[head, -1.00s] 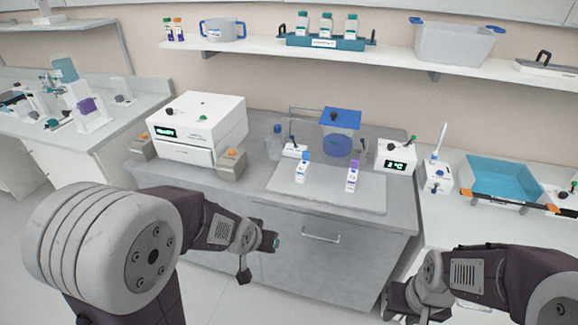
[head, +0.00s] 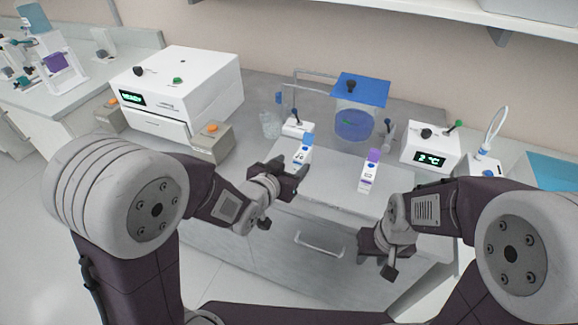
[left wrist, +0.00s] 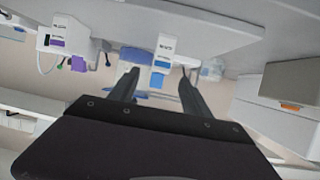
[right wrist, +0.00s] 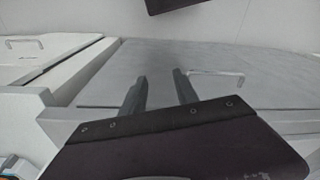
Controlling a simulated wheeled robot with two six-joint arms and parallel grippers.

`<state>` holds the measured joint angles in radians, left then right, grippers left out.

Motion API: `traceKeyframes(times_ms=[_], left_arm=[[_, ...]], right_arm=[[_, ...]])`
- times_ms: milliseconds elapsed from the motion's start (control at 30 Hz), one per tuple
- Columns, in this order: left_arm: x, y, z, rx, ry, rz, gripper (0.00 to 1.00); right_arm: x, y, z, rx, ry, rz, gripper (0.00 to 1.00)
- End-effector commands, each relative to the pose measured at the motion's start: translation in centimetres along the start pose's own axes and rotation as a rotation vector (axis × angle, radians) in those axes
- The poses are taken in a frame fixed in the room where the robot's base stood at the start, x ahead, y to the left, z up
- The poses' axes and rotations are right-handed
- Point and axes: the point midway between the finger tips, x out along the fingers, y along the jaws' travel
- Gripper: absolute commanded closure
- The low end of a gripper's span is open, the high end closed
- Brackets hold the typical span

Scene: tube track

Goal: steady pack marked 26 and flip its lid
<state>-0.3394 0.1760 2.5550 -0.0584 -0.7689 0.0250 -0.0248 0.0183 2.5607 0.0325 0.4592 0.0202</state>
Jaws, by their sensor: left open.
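A small white pack with a blue lid (head: 302,152) stands upright on the pale mat (head: 325,187); its label looks like 26, though the print is tiny. A similar pack with a purple lid (head: 370,172) stands to its right, its label seeming to read 62. My left gripper (head: 287,176) is open and empty, just in front of the blue-lidded pack. In the left wrist view that pack (left wrist: 162,58) shows upside down between the spread fingers, apparently beyond them. My right gripper (head: 377,252) is lower, before the bench front. Its fingers (right wrist: 160,85) stand apart with nothing between them.
A blue-lidded clear container (head: 354,125) stands behind the packs. A white device with a display (head: 430,148) is at the right, and a larger white machine (head: 180,90) at the left. A bench handle (head: 319,244) lies below. The mat between the packs is clear.

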Motion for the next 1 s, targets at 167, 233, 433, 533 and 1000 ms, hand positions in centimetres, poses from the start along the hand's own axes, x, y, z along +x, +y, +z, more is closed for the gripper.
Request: traceKeyframes(times_ms=[167,233,433,533,1000], left_arm=[[1.6,0.0,0.1,-0.001,-0.003,-0.001,0.44],[3.0,0.0,0.1,-0.001,-0.003,-0.001,0.44],[6.9,-0.1,0.0,-0.001,-0.001,-0.001,0.44],[8.2,-0.1,0.0,-0.001,-0.002,-0.001,0.44],[9.0,-0.1,-0.1,-0.001,-0.001,-0.002,0.71]], right_arm=[[0.0,0.0,0.0,0.000,0.000,0.000,0.64],[0.1,0.0,0.0,0.000,0.000,0.000,0.64],[0.1,0.0,0.0,0.000,0.000,0.000,0.64],[0.1,0.0,0.0,0.000,0.000,0.000,0.64],[0.1,0.0,0.0,0.000,0.000,0.000,0.64]])
